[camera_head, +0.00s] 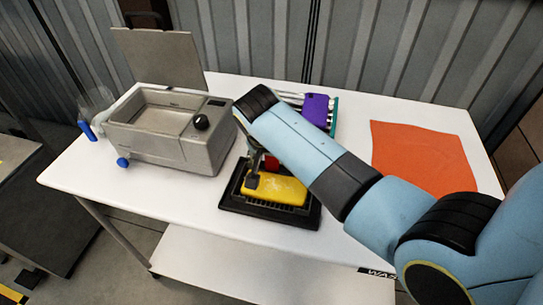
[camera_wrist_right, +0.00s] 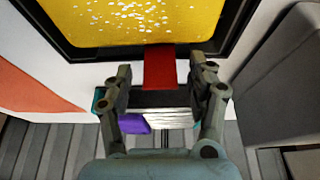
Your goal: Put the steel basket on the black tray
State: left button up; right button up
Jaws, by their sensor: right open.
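The black tray (camera_head: 313,212) lies on the white table near its front edge; its dark rim also shows in the right wrist view (camera_wrist_right: 90,54). A yellow block-like thing (camera_head: 285,192) sits in it, and it is speckled in the right wrist view (camera_wrist_right: 130,20). A red tab (camera_wrist_right: 159,68) extends from the yellow thing's edge toward my right gripper. My right gripper (camera_head: 258,172) is over the tray; its fingers (camera_wrist_right: 160,90) stand apart on either side of the tab. I cannot clearly make out a steel basket. My left gripper is out of view.
A grey tank (camera_head: 150,150) with a raised lid (camera_head: 160,62) and black knob stands left of the tray. A purple thing (camera_head: 315,108) lies behind my right arm. An orange cloth (camera_head: 425,155) lies at right. The table's left front is clear.

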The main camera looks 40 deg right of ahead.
jog(key=p+v, duration=0.4)
jog(key=v, duration=0.1)
jog(key=shift+r, duration=0.2)
notch_tip(320, 180, up, 6)
send_over(269, 175)
jog(key=s+a, duration=0.2)
jog(key=shift+w+f, duration=0.15)
